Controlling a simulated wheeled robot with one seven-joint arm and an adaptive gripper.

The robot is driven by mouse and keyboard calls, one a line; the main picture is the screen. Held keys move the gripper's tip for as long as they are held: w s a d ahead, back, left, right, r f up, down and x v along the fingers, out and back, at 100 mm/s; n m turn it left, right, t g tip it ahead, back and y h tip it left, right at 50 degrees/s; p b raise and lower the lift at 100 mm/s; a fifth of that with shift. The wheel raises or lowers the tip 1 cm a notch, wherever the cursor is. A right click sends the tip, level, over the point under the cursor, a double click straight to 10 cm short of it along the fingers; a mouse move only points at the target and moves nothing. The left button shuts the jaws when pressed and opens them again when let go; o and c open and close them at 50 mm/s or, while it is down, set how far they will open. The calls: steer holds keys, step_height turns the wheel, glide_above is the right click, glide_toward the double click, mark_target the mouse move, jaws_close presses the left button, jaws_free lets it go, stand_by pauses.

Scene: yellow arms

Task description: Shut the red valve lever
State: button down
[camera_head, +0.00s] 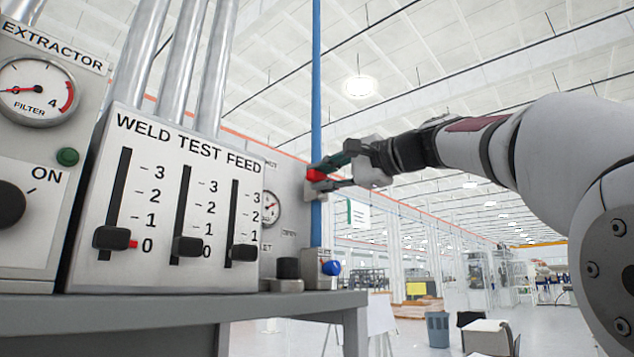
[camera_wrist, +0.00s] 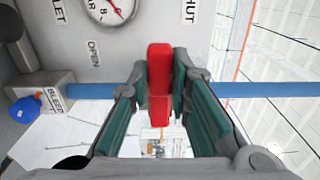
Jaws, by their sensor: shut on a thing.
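The red valve lever (camera_head: 316,175) sits on the vertical blue pipe (camera_head: 316,90) beside the grey panel in the head view. In the wrist view the lever (camera_wrist: 160,68) stands between the two teal finger pads, across the line of the blue pipe (camera_wrist: 265,90). My gripper (camera_wrist: 161,75) is shut on the lever, with a pad close on each side. In the head view my gripper (camera_head: 325,173) reaches the lever from the right. An OPEN label (camera_wrist: 94,53) and a partly cut-off SHUT label (camera_wrist: 190,10) show on the panel. The valve body is mostly hidden.
A round gauge (camera_wrist: 110,8) is on the panel near the lever. A blue knob (camera_head: 331,268) by a BLEED label (camera_wrist: 55,99) sits below the valve. The WELD TEST FEED slider box (camera_head: 170,190) stands left on the grey bench (camera_head: 150,312). Open hall lies right.

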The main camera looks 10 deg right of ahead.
steer(key=c, duration=1.5)
jaws_free()
steer(key=v, duration=1.2)
